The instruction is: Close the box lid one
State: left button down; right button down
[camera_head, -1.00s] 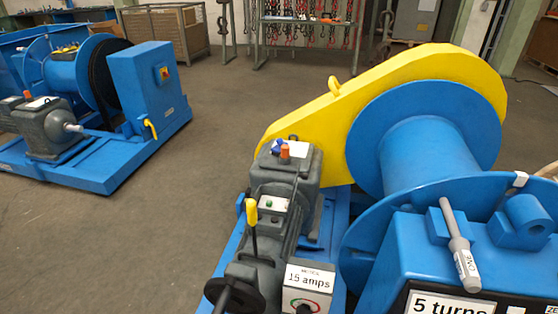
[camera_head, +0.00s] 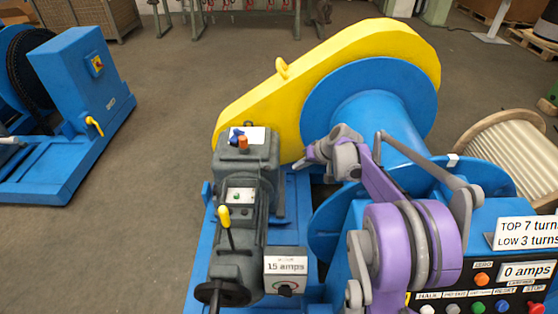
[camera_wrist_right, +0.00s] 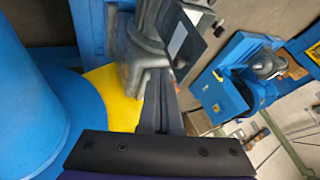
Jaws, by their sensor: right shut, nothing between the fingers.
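I cannot pick out a box lid marked one. The blue control box (camera_head: 340,265) stands at the lower right in the head view, partly covered by my right arm. My right gripper (camera_head: 318,156) is above the gap between the grey motor unit (camera_head: 245,170) and the blue drum (camera_head: 375,115), near the yellow guard (camera_head: 330,75). In the right wrist view my gripper's dark fingers (camera_wrist_right: 158,85) are together and empty, with grey machine parts beyond them (camera_wrist_right: 140,60). Whether they touch anything is unclear. My left gripper is out of view.
A sign reading "15 amps" (camera_head: 285,265) and a yellow-knobbed lever (camera_head: 225,215) sit on the motor side. The panel has several coloured buttons (camera_head: 480,280). A wooden spool (camera_head: 505,150) is at the right. Another blue machine (camera_head: 75,110) is at the left, with open floor between.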

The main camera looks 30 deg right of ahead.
jog(key=w+a+f+b, duration=0.1)
jog(key=w+a+f, duration=0.2)
jog(key=w+f, duration=0.4)
jog(key=shift+w+b, duration=0.35)
jog(key=shift+w, duration=0.7)
jog(key=shift+a, duration=0.1)
